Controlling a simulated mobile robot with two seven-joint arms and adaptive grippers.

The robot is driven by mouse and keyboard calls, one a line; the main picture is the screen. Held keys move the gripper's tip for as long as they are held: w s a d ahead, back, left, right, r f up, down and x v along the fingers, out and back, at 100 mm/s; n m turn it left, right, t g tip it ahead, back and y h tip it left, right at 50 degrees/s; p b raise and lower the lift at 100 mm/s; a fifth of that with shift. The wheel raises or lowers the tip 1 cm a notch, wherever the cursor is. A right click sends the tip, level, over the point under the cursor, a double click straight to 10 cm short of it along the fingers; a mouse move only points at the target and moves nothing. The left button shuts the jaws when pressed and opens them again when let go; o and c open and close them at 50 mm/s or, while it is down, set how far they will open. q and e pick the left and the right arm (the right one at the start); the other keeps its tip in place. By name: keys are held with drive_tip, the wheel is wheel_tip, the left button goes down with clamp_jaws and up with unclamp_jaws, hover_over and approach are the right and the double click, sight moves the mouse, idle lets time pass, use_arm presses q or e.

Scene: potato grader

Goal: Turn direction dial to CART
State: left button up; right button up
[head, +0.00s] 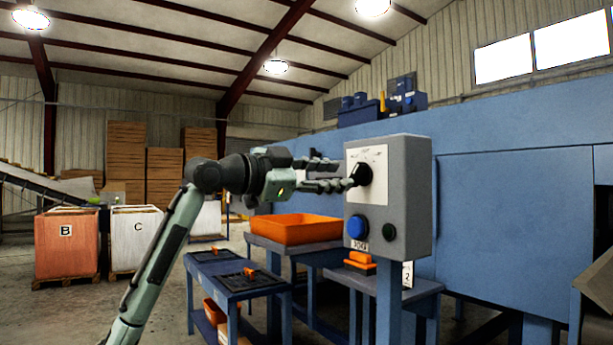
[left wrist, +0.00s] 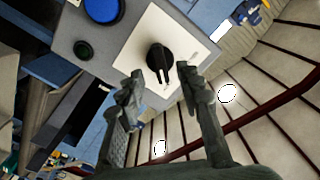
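The direction dial is a black knob (head: 362,174) on a white plate (head: 375,158) on the front of a grey control box (head: 412,190). The dial also shows in the left wrist view (left wrist: 158,60), with its plate around it; the lettering is too small to read. My left gripper (head: 345,175) is in front of the dial. In the left wrist view its two fingers (left wrist: 163,88) are spread apart, with the dial beyond and between their tips. I cannot tell whether a fingertip touches it. My right gripper is in neither view.
A blue button (head: 357,227) and a dark green button (head: 389,232) sit below the dial on the box. An orange tray (head: 296,229) stands on a table behind my left arm. A low blue table (head: 232,270) is in front of it. Crates B (head: 66,262) and C (head: 136,252) stand at the left.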

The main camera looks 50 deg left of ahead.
use_arm(q)
drive_tip(key=s, duration=0.8)
drive_tip(key=shift+s+a, duration=0.2)
drive_tip(key=shift+a, duration=0.15)
drive_tip(key=shift+w+f, duration=0.1)
drive_tip(key=w+a+f+n+g+y, duration=0.15)
drive_tip(key=w+f, duration=0.35)
drive_tip(key=f, duration=0.5)
drive_tip(key=w+a+f+n+g+y, duration=0.1)
drive_tip(key=w+f+n+g, duration=0.3)
drive_tip(key=f, duration=0.7)
wheel_tip(320, 180, down, 19)
drive_tip(key=w+d+g, duration=0.2)
drive_tip(key=d, duration=0.1)
drive_tip(key=s+d+f+n+g+p, duration=0.15)
drive_tip(key=s+d+f, duration=0.25)
drive_tip(key=f, duration=0.7)
drive_tip(key=s+d+f+g, duration=0.3)
drive_tip(key=s+d+f, duration=0.2)
drive_tip(key=f, duration=0.6)
drive_tip(key=s+d+f+g, duration=0.3)
drive_tip(key=s+d+f, duration=0.9)
drive_tip(key=shift+s+d+f+n, duration=0.15)
drive_tip(key=shift+d+f+n, duration=0.1)
drive_tip(key=shift+f+n, duration=0.05)
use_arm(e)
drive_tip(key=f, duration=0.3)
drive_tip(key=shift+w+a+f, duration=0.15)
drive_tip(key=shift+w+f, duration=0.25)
